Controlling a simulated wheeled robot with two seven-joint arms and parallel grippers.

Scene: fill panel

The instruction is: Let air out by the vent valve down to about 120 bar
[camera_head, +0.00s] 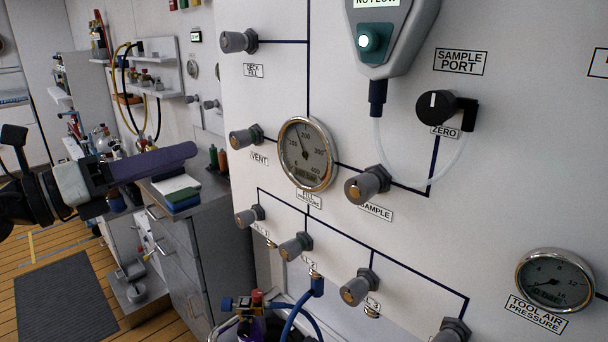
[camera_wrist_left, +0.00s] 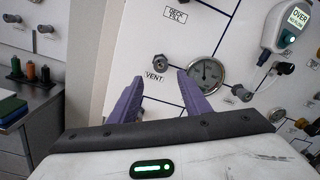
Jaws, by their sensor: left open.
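The vent valve (camera_head: 245,137) is a grey knob on the white panel, above its VENT label. It also shows in the left wrist view (camera_wrist_left: 159,63). The fill gauge (camera_head: 306,154), round with a metal rim, is to its right. Its needle points up and slightly left, but the exact pressure is too small to read. My left gripper (camera_head: 190,151), with purple fingers, is left of the vent valve and apart from it. In the left wrist view its fingers are open and empty, with the valve beyond the gap between them. My right gripper is out of view.
The deck fill valve (camera_head: 238,41) is above the vent valve, and the sample valve (camera_head: 367,185) is right of the gauge. Several fill valves sit below, with a blue hose (camera_head: 302,310). A grey cabinet (camera_head: 195,240) stands left of the panel.

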